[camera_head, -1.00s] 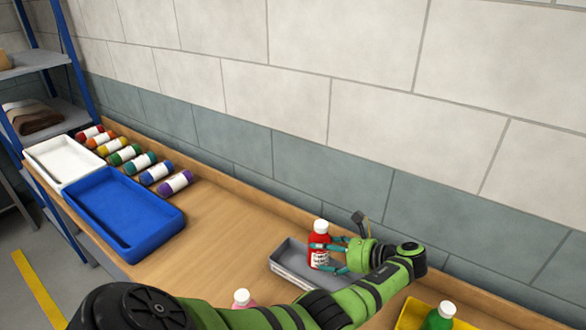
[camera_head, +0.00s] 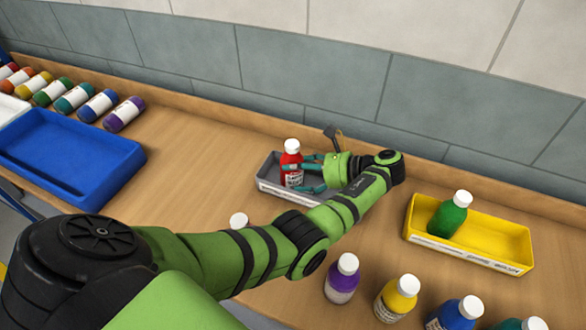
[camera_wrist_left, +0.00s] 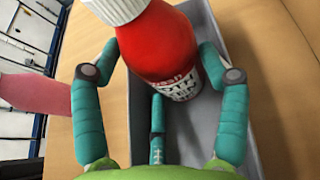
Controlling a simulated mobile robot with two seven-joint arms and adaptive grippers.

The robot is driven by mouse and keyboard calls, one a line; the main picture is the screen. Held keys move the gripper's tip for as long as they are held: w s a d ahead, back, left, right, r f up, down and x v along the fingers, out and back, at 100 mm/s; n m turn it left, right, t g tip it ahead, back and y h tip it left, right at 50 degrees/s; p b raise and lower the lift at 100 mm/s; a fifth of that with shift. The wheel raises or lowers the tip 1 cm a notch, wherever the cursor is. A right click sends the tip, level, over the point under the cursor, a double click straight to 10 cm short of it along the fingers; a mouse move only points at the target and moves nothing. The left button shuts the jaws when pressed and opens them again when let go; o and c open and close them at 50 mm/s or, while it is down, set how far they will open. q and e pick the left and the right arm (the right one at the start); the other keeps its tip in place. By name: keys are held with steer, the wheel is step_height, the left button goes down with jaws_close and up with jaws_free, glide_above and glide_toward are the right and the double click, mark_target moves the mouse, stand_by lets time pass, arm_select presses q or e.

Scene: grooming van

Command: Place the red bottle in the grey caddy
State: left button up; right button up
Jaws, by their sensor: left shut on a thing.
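The red bottle (camera_head: 291,165) with a white cap stands about upright at the left part of the grey caddy (camera_head: 272,188). My left gripper (camera_head: 310,174) is shut on the red bottle from the right side. In the left wrist view the teal fingers flank the red bottle (camera_wrist_left: 158,45), and the grey caddy (camera_wrist_left: 205,22) lies beneath and around it. Whether the bottle's base touches the caddy floor cannot be told. My right gripper is not in view.
A yellow caddy (camera_head: 480,255) holding a green bottle (camera_head: 449,214) stands to the right. Purple (camera_head: 342,278), yellow (camera_head: 396,298) and blue (camera_head: 455,315) bottles stand near the front. A blue tray (camera_head: 70,155) is at the left. Bare bench lies between tray and grey caddy.

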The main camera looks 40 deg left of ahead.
arm_select(q)
steer(key=shift+d+r, duration=0.1)
steer(key=shift+d, duration=0.2)
steer(key=o, duration=1.4)
steer(key=shift+o, duration=0.7)
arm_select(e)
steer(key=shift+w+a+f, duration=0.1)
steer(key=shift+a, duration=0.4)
